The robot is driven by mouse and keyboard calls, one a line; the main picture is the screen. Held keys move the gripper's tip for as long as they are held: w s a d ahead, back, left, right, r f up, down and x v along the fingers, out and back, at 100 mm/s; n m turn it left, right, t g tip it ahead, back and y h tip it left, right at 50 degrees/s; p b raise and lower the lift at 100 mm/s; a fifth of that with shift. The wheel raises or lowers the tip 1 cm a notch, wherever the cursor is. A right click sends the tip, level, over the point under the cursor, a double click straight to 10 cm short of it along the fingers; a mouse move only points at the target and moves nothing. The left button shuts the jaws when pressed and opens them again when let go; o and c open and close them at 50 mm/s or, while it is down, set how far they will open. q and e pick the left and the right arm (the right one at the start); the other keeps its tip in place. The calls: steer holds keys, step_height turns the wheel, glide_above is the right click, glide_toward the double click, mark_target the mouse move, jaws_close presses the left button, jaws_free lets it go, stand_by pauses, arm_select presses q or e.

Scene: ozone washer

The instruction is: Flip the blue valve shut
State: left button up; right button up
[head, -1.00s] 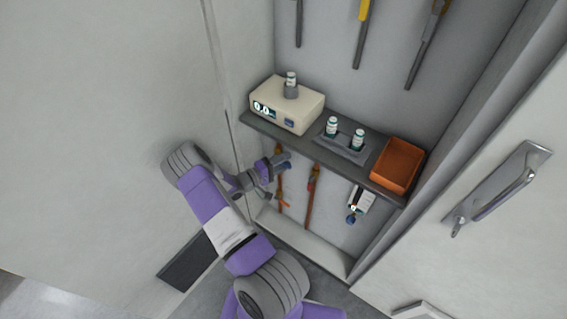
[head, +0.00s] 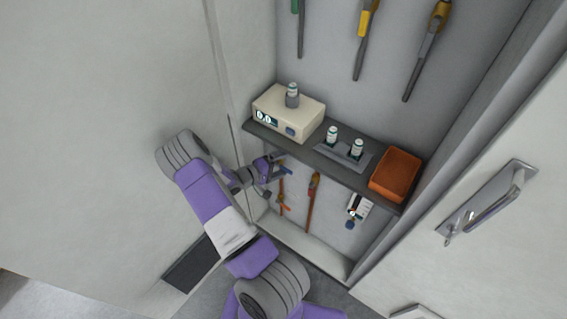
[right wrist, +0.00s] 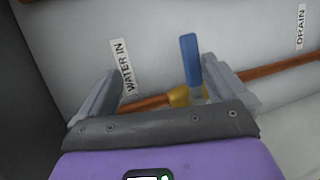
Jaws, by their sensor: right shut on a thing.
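The blue valve (right wrist: 189,62) shows in the right wrist view as a flat blue lever on a brass body (right wrist: 184,97). The body sits on a copper pipe (right wrist: 268,72). The lever stands up, roughly crosswise to the pipe. My right gripper (right wrist: 160,68) is around the valve, with the lever between its fingers and closer to the right one. It is shut on the valve, though the finger contact is not clear in the picture. In the head view my right gripper (head: 280,162) is under the shelf, partly covering the valve. My left gripper is not in view.
The shelf (head: 322,155) above my gripper holds a cream device (head: 287,112), several small vials and an orange bin (head: 396,174). A second orange pipe (head: 312,200) runs right of the gripper. Signs read "WATER IN" (right wrist: 122,66) and "DRAIN" (right wrist: 301,27).

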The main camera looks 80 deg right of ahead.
steer(key=shift+w+a+r, duration=0.35)
steer(key=shift+w+r, duration=0.05)
steer(key=shift+w, duration=0.25)
steer(key=shift+c, duration=0.5)
steer(key=shift+w+a, duration=0.2)
steer(key=shift+a, duration=0.1)
steer(key=c, duration=0.4)
steer(key=shift+w+a+r+p, duration=0.1)
steer(key=shift+w+a+p, duration=0.15)
steer(key=shift+a+p, duration=0.1)
steer(key=shift+c, duration=0.3)
steer(key=shift+w+a+f+p, duration=0.15)
steer(key=shift+w+a+f, duration=0.05)
steer(key=shift+w+a, duration=0.8)
steer(key=shift+w+a+f+p, duration=0.15)
steer(key=shift+w+a, duration=0.75)
steer(key=shift+a, duration=0.15)
